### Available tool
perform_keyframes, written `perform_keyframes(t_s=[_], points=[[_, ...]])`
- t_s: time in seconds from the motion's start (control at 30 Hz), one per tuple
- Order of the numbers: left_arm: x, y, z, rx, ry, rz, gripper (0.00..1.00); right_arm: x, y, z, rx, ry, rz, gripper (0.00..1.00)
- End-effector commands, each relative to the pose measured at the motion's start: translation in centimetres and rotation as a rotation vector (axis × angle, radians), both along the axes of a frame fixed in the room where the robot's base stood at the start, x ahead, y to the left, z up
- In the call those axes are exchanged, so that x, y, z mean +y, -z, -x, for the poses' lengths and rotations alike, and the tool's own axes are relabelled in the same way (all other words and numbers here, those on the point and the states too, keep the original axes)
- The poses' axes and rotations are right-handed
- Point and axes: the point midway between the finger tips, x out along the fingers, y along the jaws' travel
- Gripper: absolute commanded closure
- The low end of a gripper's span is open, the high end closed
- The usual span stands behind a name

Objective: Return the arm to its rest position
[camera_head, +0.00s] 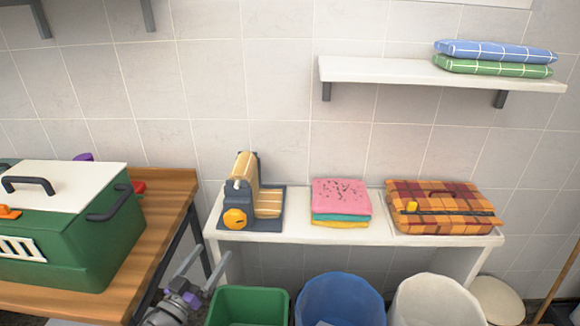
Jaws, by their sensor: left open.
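My left gripper (207,263) shows at the lower middle left, with its grey wrist and purple parts below it. Its two fingers are apart and point up and to the right, with nothing seen between them. It is beside the right edge of the wooden table (150,262) and left of the green bin (248,292). The rest of its arm is cut off by the bottom edge. My right gripper is not in view.
A green kennel (85,235) stands on the wooden table. A white bench (300,235) holds a dark and yellow device (245,200), folded towels (341,197) and a plaid case (440,210). A blue bin (340,295) and a white bin (435,295) stand in front. Towels lie on the shelf (380,70).

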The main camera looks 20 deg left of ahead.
Motion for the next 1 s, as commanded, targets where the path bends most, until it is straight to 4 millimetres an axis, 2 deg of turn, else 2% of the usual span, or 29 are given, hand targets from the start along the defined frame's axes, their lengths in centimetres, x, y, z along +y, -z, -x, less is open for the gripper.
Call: perform_keyframes(t_s=[0.17, 0.3, 0.37, 0.47, 0.63, 0.8, 0.97, 1.0], points=[[0.1, -0.8, -0.3, 0.000, -0.061, -0.007, 0.00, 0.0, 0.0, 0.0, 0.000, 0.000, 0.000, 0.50], [0.3, -1.9, -0.4, 0.063, -0.231, -0.025, 0.00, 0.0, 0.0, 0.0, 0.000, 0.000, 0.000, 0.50], [0.1, -1.6, 0.0, 0.135, -0.311, -0.032, 0.00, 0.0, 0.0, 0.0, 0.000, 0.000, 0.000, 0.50], [-1.0, 0.3, 1.7, 0.315, -0.400, -0.047, 0.00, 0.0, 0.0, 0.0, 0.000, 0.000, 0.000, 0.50], [-5.6, 5.3, 6.9, 0.704, -0.375, -0.092, 0.00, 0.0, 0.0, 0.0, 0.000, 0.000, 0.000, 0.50], [-11.6, 9.2, 13.3, 1.031, -0.190, -0.155, 0.00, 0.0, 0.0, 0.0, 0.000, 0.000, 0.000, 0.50], [-16.5, 11.1, 19.4, 1.249, 0.036, -0.215, 0.00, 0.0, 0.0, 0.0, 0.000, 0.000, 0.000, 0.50], [-16.7, 9.9, 19.6, 1.257, 0.049, -0.219, 0.00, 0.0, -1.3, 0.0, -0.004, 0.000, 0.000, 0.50]])
